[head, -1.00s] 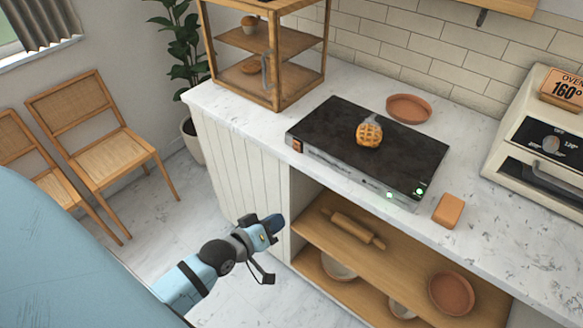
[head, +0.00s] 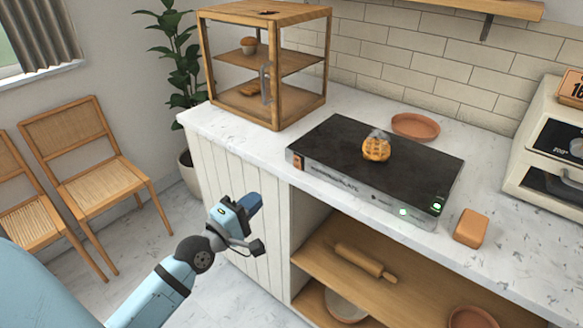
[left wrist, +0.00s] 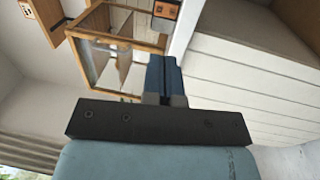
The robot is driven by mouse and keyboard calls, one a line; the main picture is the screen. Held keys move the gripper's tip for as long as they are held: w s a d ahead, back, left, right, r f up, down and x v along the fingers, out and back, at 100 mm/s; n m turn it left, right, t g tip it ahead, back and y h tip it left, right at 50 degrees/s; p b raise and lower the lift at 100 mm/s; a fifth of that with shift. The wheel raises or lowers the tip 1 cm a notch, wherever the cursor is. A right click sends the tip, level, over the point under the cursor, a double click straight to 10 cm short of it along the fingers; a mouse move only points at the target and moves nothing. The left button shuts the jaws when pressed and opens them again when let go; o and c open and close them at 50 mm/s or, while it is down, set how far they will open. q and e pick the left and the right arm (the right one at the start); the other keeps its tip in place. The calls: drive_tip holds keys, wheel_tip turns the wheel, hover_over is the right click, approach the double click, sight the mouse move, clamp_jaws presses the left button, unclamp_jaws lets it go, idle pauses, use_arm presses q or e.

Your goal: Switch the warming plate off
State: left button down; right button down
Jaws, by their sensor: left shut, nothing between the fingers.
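The warming plate (head: 330,140) is a flat dark slab with a silver front, lying on the white counter in the head view. My right gripper is not in view.
A wooden display case (head: 277,75) with pastries stands at the counter's left end. A terracotta plate (head: 415,126) lies behind the warming plate. An orange-brown block (head: 471,228) and an oven (head: 550,160) are to the right. A rolling pin (head: 365,262) lies on the shelf below.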

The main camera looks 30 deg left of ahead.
sight(298, 161)
use_arm(q)
drive_tip(key=w, duration=0.4)
drive_tip(key=w+r, duration=0.1)
drive_tip(key=w, duration=0.4)
drive_tip(key=w+d, duration=0.1)
drive_tip(key=w, duration=0.3)
drive_tip(key=shift+w+r, duration=0.3)
drive_tip(key=shift+w, duration=0.05)
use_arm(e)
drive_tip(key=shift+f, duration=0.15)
